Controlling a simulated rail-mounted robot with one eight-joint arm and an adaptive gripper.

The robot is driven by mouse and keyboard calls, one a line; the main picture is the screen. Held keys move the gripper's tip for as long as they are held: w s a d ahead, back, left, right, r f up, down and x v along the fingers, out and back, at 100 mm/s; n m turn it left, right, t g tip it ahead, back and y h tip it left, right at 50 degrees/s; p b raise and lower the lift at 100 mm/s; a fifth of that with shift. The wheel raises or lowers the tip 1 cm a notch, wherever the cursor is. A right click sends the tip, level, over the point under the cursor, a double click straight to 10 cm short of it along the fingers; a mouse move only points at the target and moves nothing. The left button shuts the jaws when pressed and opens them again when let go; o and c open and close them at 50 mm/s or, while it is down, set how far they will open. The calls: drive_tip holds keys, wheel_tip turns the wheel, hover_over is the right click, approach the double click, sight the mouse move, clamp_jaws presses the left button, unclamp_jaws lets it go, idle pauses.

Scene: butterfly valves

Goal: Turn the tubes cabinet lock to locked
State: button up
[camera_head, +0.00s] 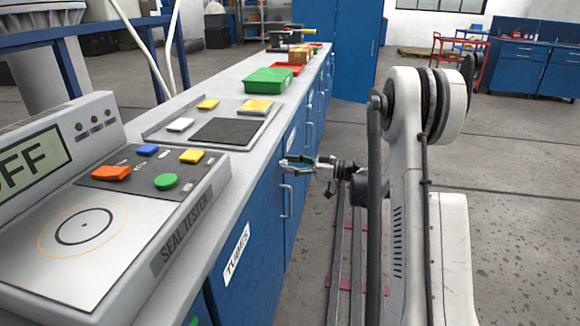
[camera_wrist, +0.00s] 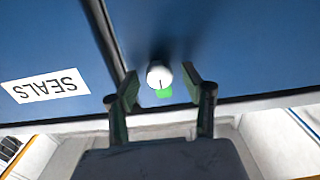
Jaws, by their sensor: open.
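The tubes cabinet (camera_head: 252,272) is the blue cabinet under the counter, with a white label reading TUBES (camera_head: 237,254). In the wrist view, which is upside down, a round light knob (camera_wrist: 158,74) with a thin dark line on its face sits on the blue door (camera_wrist: 250,50) beside the door gap. A small green mark (camera_wrist: 164,92) shows next to it. My gripper (camera_head: 290,163) is open at the upper edge of the cabinet front. In the wrist view its fingers stand on either side of the knob, apart from it in the picture; the depth is unclear.
A neighbouring door carries a SEALS label (camera_wrist: 45,86). A vertical handle (camera_head: 287,201) juts from the cabinet front below my gripper. The counter (camera_head: 228,178) overhangs nearby, bearing the seal tester (camera_head: 185,225) and a green bin (camera_head: 268,81).

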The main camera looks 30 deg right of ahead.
clamp_jaws()
idle(0.3)
drive_tip(key=shift+m, duration=0.3)
drive_tip(key=m, duration=0.3)
drive_tip(key=shift+m, duration=0.4)
drive_tip(key=m, duration=0.4)
drive_tip(key=shift+w+d+m+b, duration=0.1)
drive_tip(key=shift+m+b, duration=0.2)
drive_tip(key=shift+b, duration=0.05)
drive_tip(key=m, duration=0.4)
drive_tip(key=shift+f, duration=0.1)
drive_tip(key=m, duration=0.4)
drive_tip(key=shift+m, duration=0.6)
